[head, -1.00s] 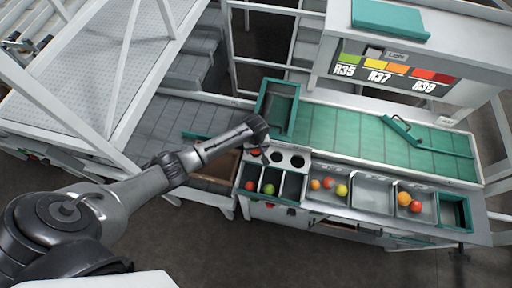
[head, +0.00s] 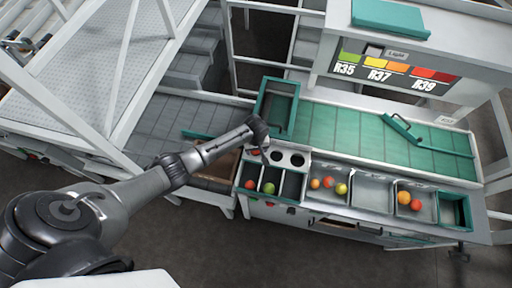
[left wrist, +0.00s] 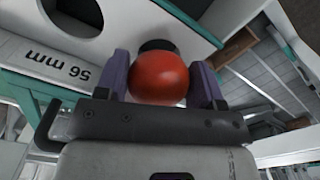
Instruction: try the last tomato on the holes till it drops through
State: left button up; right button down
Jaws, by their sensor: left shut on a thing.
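My left gripper (left wrist: 162,85), with purple fingers, is shut on a red tomato (left wrist: 158,78) in the left wrist view. The tomato is right by a dark hole (left wrist: 157,45) in the white plate (left wrist: 110,48). I cannot tell whether it touches the rim. Another, larger-looking hole (left wrist: 78,14) shows beside it, near the label "56 mm". In the head view my left gripper (head: 257,150) is over the left end of the row of holes, largely hidden by its own wrist. Two other holes (head: 277,155) (head: 297,159) are clear. My right gripper is out of view.
Below the holes are bins (head: 279,183); one holds a red tomato (head: 250,185), another a green one (head: 268,187). Trays to the right hold several tomatoes (head: 341,188). A green belt (head: 350,135) and a teal bin (head: 279,105) lie behind.

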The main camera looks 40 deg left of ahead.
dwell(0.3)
pick_arm(q)
jog(key=o, duration=0.8)
jog(key=shift+c, duration=0.2)
dwell(0.7)
jog(key=shift+r, duration=0.1)
dwell(0.3)
jog(key=shift+r+p, duration=0.7)
jog(key=shift+p, duration=0.3)
notch_tip(320, 180, up, 3)
jog(key=p, duration=0.3)
jog(key=shift+f, duration=0.1)
jog(key=shift+r+p, duration=1.25)
